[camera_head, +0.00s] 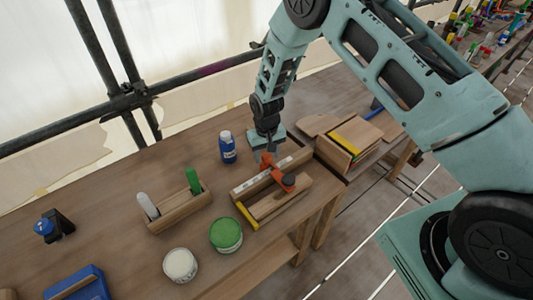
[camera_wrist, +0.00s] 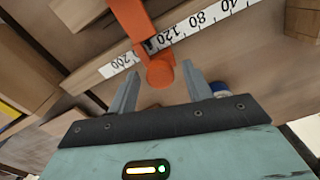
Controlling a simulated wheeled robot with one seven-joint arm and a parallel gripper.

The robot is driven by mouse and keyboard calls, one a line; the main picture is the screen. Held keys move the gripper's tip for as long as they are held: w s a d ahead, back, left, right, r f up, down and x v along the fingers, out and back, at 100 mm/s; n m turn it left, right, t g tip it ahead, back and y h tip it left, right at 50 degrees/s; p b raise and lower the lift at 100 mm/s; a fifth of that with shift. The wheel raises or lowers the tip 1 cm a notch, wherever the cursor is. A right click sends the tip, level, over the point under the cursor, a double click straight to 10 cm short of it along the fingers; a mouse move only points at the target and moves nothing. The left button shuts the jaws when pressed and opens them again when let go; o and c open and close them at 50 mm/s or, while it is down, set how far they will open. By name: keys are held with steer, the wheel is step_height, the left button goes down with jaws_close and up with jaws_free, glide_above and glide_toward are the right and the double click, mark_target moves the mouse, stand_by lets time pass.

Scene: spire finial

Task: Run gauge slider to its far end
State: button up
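The gauge slider is an orange piece (camera_head: 277,174) on the white scale strip (camera_head: 247,185) of a wooden gauge block on the bench. In the wrist view the orange slider (camera_wrist: 134,22) crosses the scale strip (camera_wrist: 182,30), which carries numbers including 80, 120 and 200. My gripper (camera_head: 265,155) is low over the back edge of the gauge. In the wrist view my gripper (camera_wrist: 160,80) is open, with a finger on each side of the rounded end. Contact cannot be told.
A blue bottle (camera_head: 228,147) stands left of my gripper. A wooden block with a yellow strip (camera_head: 345,143) is on the right. A scaffold rail (camera_head: 190,77) runs behind.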

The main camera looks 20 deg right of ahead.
jaws_close()
steer(key=w+d+b, duration=0.2)
steer(key=d, duration=0.5)
steer(key=w+d+b, duration=0.2)
steer(key=d, duration=0.5)
steer(key=shift+w+b, duration=0.35)
steer(key=shift+b, duration=0.05)
steer(key=shift+d+r, duration=0.1)
steer(key=shift+d, duration=0.05)
steer(key=shift+o, duration=1)
jaws_free()
step_height(320, 180, up, 17)
steer(key=b, duration=0.4)
steer(key=shift+r+b, duration=0.2)
steer(key=shift+b, duration=0.15)
